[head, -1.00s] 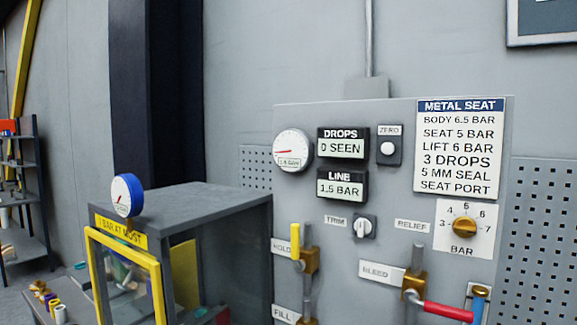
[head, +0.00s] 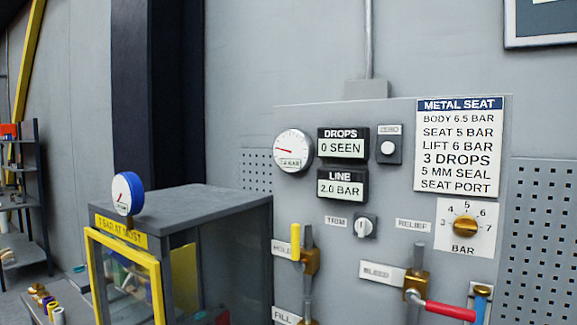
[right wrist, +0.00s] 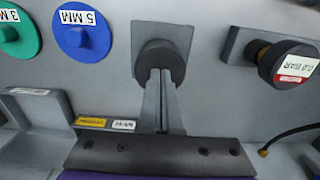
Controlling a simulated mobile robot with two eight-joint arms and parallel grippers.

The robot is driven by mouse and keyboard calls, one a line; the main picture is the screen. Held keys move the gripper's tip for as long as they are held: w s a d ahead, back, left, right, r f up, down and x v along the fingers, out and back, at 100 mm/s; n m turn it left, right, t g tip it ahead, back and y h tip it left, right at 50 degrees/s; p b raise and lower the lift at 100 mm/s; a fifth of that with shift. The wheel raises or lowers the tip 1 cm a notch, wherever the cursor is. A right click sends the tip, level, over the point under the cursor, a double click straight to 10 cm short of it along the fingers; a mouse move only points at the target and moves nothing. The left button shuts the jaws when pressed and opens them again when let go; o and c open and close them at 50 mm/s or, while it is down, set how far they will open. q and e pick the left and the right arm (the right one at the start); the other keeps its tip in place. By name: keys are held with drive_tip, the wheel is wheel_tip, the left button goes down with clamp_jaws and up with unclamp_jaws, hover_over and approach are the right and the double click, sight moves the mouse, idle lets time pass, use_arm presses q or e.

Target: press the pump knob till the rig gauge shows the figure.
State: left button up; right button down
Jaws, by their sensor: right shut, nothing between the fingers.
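The round white gauge (head: 293,151) on the grey panel has a red needle pointing left, slightly up; its small figure is too blurred to read surely. The LINE display (head: 341,187) below right of it reads 2.0 BAR. In the right wrist view, a dark round knob (right wrist: 160,58) stands out from a square grey plate. My right gripper (right wrist: 160,73) is shut and empty, its fingertips at the knob's face; I cannot tell whether they touch. Neither gripper shows in the head view.
A METAL SEAT card (head: 460,146) lists bar figures. The RELIEF dial (head: 465,225) and red BLEED lever (head: 450,311) are at right. In the wrist view, another black knob (right wrist: 293,62) is right and a blue 5 MM disc (right wrist: 83,36) left. A yellow-framed cabinet (head: 205,198) stands left.

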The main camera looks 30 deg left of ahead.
drive_tip(key=shift+s+d+f+b, duration=0.1)
drive_tip(key=shift+s+f+b, duration=0.15)
drive_tip(key=shift+f, duration=0.3)
drive_tip(key=shift+s+d+f+b, duration=0.15)
drive_tip(key=shift+f+b, duration=0.2)
drive_tip(key=shift+f, duration=0.2)
drive_tip(key=shift+w+a+r+p, duration=0.15)
drive_tip(key=shift+w+r+p, duration=0.15)
drive_tip(key=shift+r+p, duration=0.4)
drive_tip(key=shift+w+a+r+p, duration=0.1)
drive_tip(key=shift+w+r+p, duration=0.15)
drive_tip(key=shift+r+p, duration=0.45)
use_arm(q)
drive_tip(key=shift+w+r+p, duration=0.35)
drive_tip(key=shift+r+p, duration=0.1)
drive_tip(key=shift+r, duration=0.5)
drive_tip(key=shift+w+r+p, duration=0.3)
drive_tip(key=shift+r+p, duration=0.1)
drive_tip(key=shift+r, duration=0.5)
use_arm(e)
drive_tip(key=shift+r, duration=1.95)
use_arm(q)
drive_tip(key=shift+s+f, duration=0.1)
use_arm(e)
drive_tip(key=shift+s+f, duration=0.1)
drive_tip(key=shift+f, duration=0.1)
